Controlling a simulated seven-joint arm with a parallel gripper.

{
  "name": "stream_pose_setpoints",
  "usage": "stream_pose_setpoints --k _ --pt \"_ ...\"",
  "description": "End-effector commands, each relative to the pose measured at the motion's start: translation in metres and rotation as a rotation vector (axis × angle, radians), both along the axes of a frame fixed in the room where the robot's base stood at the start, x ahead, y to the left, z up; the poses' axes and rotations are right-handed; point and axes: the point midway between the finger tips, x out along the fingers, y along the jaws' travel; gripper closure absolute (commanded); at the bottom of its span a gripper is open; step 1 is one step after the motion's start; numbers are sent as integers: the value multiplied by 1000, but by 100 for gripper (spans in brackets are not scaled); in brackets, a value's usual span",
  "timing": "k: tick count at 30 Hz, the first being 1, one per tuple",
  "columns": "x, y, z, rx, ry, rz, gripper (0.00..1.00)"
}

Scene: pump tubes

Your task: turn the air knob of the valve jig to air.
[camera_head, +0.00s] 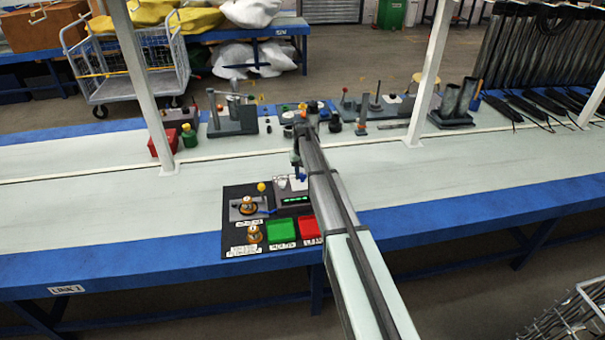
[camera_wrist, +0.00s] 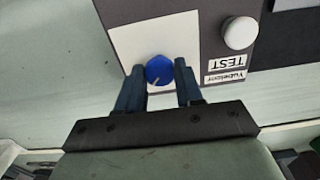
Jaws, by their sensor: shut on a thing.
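The valve jig (camera_wrist: 190,25) shows in the wrist view as a dark grey plate with a white panel. A round blue knob (camera_wrist: 158,68) with a pale pointer line sits on the white panel; the line points down and slightly left. My gripper (camera_wrist: 159,67) has one dark blue finger on each side of the knob and is shut on it. A white round button (camera_wrist: 239,33) is to the right, beside an upside-down label reading TEST. In the head view my gripper (camera_head: 299,172) is over the back of the jig, and my arm hides part of it.
A dark mat (camera_head: 232,194) holds a gauge fixture (camera_head: 247,208), a green tray (camera_head: 283,234) and a red tray (camera_head: 309,228) in front. Several fixtures stand along the bench's back. The bench left of the mat is clear.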

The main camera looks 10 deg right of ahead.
Motion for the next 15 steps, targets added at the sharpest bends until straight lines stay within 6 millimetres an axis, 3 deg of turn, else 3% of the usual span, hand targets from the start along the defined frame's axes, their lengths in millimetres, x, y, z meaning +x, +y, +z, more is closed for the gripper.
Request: stream_pose_setpoints --k 2,3,10,15 --pt "0 0 0 0 0 -1 95" --pt "0 0 0 0 0 -1 61" --pt "0 0 0 0 0 0 39" --pt "0 0 0 0 0 1 38"
